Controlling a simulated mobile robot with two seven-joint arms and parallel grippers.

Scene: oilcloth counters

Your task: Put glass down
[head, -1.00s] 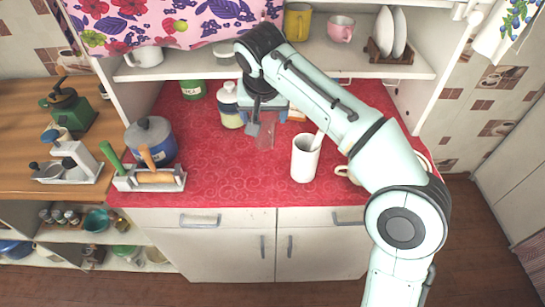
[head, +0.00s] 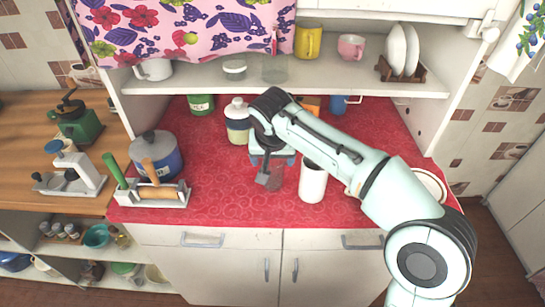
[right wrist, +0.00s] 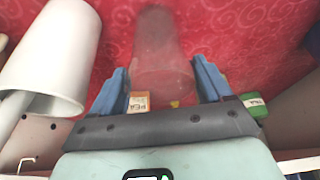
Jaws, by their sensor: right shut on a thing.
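A clear glass (head: 276,182) is over the red counter, left of a tall white cup (head: 313,183). My right gripper (head: 269,172) is shut on this glass. In the right wrist view the see-through glass (right wrist: 160,50) sits between the blue fingers of the gripper (right wrist: 163,85), with red cloth behind it. I cannot tell whether its base touches the counter. The white cup also shows close by at the left in the right wrist view (right wrist: 55,60), apart from the glass. My left gripper is not in view.
The red counter (head: 235,205) is clear in front and to the left of the glass. A blue pot (head: 157,158) and a utensil holder (head: 150,196) stand left. A shelf (head: 200,86) overhangs the back.

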